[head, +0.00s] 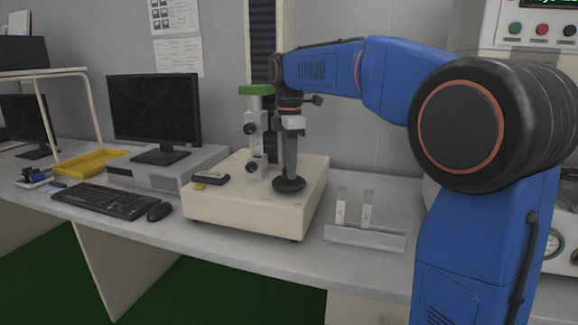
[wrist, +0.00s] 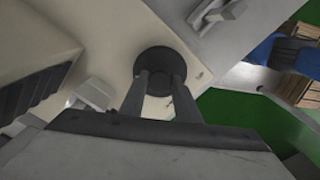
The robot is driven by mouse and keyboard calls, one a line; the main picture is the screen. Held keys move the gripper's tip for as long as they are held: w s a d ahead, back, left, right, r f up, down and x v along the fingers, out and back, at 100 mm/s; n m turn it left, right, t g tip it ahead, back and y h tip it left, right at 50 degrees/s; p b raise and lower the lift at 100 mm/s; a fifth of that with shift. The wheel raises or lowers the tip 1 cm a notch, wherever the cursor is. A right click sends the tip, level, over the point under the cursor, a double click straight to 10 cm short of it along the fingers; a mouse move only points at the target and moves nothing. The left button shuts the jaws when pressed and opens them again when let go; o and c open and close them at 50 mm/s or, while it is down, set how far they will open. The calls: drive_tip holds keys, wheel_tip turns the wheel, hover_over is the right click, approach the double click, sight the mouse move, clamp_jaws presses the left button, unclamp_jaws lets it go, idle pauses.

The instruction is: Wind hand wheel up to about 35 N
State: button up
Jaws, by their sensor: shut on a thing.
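The hand wheel (head: 289,185) is a dark round disc low over the front of the cream test-stand base (head: 240,208). My gripper (head: 290,172) points straight down at it, with its fingers at the wheel's middle. In the wrist view the two dark fingers of my gripper (wrist: 160,82) meet the dark round hand wheel (wrist: 160,60) and are shut on it. The exact contact is partly hidden by the fingers. A small handset with a display (head: 211,178) lies on the base, but no force reading is legible.
The stand's clamp fixture (head: 255,143) and dark column (head: 262,40) rise close beside and behind my gripper. A clear holder (head: 365,237) with white specimens stands right of the base. Left are a keyboard (head: 112,200), mouse (head: 159,211), monitor (head: 155,110) and yellow tray (head: 90,161).

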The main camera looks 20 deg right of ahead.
drive_tip(key=m, duration=0.4)
drive_tip(key=shift+m, duration=0.7)
drive_tip(key=o, duration=1)
drive_tip(key=shift+o, duration=0.2)
wheel_tip(320, 180, up, 17)
drive_tip(key=shift+r, duration=0.2)
